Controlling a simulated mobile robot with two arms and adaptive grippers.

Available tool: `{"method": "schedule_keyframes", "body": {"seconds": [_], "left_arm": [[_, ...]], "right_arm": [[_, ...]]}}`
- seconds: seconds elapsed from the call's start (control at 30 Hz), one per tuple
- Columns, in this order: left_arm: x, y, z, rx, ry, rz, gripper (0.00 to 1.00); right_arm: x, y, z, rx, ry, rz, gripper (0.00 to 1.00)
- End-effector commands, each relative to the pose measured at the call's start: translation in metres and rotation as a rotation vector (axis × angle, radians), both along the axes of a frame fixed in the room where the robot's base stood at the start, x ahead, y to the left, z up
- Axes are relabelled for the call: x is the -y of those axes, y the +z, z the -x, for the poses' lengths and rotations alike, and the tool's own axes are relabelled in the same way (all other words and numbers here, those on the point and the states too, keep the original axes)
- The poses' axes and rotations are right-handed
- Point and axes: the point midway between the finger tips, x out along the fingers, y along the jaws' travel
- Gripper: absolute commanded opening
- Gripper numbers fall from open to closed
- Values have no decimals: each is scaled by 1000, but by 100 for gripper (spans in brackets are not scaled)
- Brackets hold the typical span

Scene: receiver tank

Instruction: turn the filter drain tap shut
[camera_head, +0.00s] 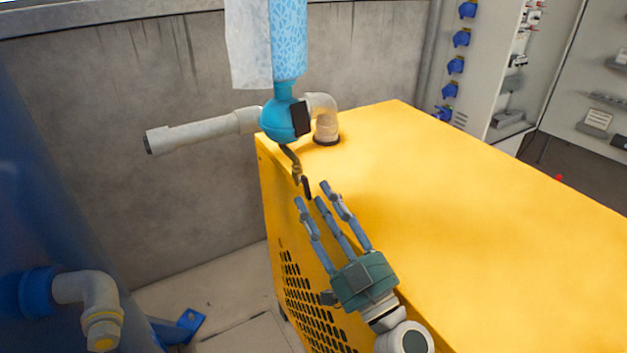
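My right gripper (315,197) reaches up from the bottom right. Its three fingers are extended and spread, with nothing seen between them. The fingertips are just below the lever and close to it; I cannot tell whether they touch. My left gripper is out of view.
The yellow cabinet (450,210) fills the right, its top mostly clear. A grey pipe (200,132) sticks out left of the filter, and a grey elbow (322,112) joins the cabinet top. A blue tank (60,200) with a pipe elbow stands at left, before a concrete wall (170,70).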

Motion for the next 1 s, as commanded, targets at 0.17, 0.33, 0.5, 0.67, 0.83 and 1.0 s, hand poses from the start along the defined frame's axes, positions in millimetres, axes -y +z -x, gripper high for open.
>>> {"method": "schedule_keyframes", "body": {"seconds": [0.17,0.33,0.5,0.67,0.83,1.0], "left_arm": [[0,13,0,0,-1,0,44],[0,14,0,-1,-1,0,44],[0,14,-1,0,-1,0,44],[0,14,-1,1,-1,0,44],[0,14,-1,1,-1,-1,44],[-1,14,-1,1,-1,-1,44]], "right_arm": [[-8,9,-17,-1,0,0,36],[-10,9,-21,-1,0,0,36],[-10,8,-21,-1,1,0,36],[-10,8,-21,-1,1,0,8],[-10,8,-21,-1,0,0,0],[-9,9,-21,-1,-1,-1,0]]}}
